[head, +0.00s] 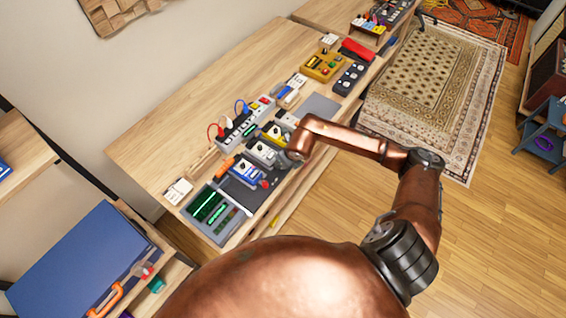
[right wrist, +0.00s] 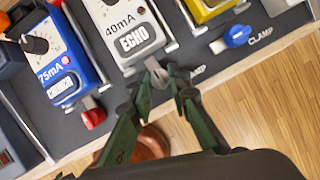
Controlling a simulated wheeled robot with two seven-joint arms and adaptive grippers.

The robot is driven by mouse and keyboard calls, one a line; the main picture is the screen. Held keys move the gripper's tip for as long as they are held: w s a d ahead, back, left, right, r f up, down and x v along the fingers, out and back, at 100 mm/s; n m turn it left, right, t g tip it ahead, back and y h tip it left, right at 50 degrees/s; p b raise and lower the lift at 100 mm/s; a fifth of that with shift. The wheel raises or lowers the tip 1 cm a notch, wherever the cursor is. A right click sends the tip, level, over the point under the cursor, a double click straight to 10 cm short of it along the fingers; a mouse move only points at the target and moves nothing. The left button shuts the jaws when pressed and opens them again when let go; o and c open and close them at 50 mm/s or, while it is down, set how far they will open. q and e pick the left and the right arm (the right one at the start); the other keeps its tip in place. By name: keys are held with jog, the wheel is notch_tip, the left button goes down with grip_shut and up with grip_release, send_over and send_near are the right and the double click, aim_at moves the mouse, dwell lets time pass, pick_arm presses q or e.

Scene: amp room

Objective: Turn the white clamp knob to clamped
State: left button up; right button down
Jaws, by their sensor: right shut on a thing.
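In the head view my right gripper (head: 290,160) is at the near side of the pedals, and the knob is hidden there. My left gripper is not in view.
To the left is the blue CRUNCH pedal (right wrist: 62,62) with a red knob (right wrist: 93,118). To the right a blue knob (right wrist: 237,36) sits beside a CLAMP label, near a yellow pedal (right wrist: 205,8). A green-screened device (head: 213,214) lies at the bench's near end.

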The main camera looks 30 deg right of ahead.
jog(key=shift+w+r+m, duration=0.15)
jog(key=shift+w+m, duration=0.05)
jog(key=shift+m, duration=0.1)
dwell(0.4)
jog(key=c, duration=2.1)
grip_release()
jog(key=shift+s, duration=0.1)
jog(key=v, duration=1.1)
jog(key=shift+s+r, duration=0.15)
jog(key=shift+r, duration=0.25)
jog(key=shift+a, duration=0.1)
